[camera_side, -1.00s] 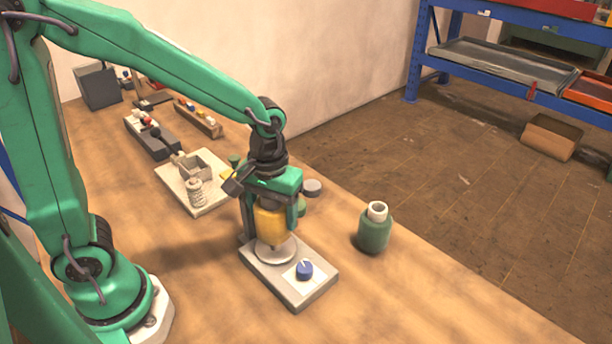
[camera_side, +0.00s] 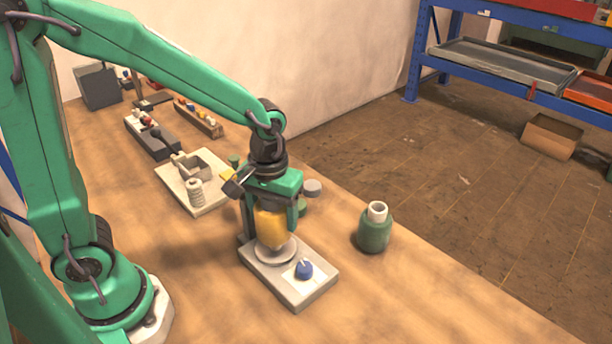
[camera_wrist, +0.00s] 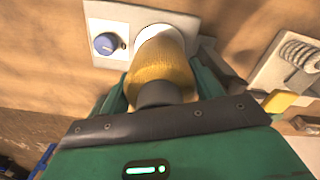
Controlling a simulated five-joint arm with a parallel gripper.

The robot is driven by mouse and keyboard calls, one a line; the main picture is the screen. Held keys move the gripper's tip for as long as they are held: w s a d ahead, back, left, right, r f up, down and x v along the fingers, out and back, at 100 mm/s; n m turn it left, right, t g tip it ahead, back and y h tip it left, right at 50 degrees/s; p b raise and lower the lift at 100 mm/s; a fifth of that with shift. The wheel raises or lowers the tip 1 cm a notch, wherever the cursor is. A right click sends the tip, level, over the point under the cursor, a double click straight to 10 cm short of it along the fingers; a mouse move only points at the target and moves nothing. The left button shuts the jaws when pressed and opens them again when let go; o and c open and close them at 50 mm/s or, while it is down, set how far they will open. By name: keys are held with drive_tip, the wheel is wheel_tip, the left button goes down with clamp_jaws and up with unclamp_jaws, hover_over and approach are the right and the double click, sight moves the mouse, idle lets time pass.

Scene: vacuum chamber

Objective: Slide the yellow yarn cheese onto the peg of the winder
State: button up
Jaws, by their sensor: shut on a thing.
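The yellow yarn cheese (camera_side: 271,228) is between the fingers of my gripper (camera_side: 268,222), upright, directly over the round light plate (camera_side: 277,250) of the winder (camera_side: 301,291). The cheese also shows in the wrist view (camera_wrist: 162,72), with my gripper (camera_wrist: 160,92) shut on it from both sides. The winder is a light grey box with a blue knob (camera_side: 304,269) on its front part; the knob also shows in the wrist view (camera_wrist: 105,43). The peg is hidden by the cheese. I cannot tell whether the cheese touches the plate.
A green yarn cheese (camera_side: 375,232) with a pale core stands right of the winder. A pale board (camera_side: 214,203) with a white coil lies behind left. The front right of the table is clear.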

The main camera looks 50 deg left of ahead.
drive_tip(key=shift+f, duration=0.6)
drive_tip(key=shift+f, duration=0.35)
drive_tip(key=shift+f, duration=0.35)
drive_tip(key=o, duration=1.1)
drive_tip(key=shift+r, duration=0.1)
drive_tip(key=shift+r, duration=3.75)
